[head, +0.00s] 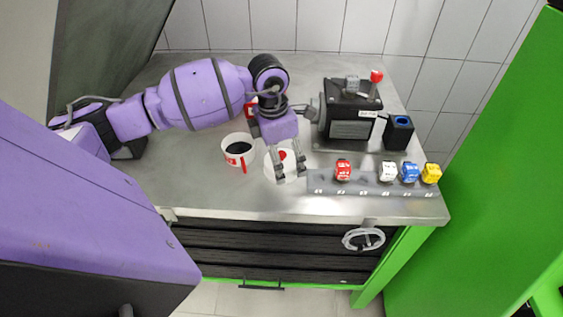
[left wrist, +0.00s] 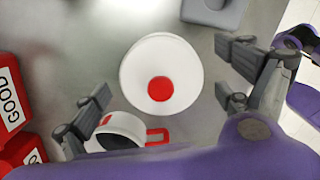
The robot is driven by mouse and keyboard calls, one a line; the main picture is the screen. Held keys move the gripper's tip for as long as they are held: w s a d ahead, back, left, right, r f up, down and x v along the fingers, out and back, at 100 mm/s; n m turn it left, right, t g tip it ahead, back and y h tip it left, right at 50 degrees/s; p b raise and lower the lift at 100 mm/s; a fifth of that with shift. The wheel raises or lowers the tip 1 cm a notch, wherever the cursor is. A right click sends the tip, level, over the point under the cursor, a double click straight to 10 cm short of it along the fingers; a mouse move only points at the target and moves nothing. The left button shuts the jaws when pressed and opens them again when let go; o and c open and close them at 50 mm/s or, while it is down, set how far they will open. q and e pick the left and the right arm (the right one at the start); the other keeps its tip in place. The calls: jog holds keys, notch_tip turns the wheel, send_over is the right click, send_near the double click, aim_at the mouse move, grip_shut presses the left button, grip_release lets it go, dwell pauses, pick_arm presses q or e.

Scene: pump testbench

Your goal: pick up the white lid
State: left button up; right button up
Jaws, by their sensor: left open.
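The white lid (head: 271,161) is round with a red knob in its middle and lies on the metal bench, partly hidden behind my fingers. In the left wrist view the lid (left wrist: 137,66) shows whole. My left gripper (head: 290,174) is open above it, with one finger on each side of the lid in the left wrist view (left wrist: 165,85). Nothing is held between the fingers. My right gripper is not in view.
A white mug (head: 238,145) with a red handle and dark inside stands just left of the lid. Red blocks marked GOOD (left wrist: 10,100) lie beyond it. A black pump unit (head: 348,115), a black holder (head: 398,133) and a grey strip (head: 325,186) with coloured cubes stand right.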

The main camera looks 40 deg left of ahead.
pick_arm(q)
jog(key=c, duration=1)
jog(key=shift+o, duration=0.2)
jog(key=shift+r, duration=0.1)
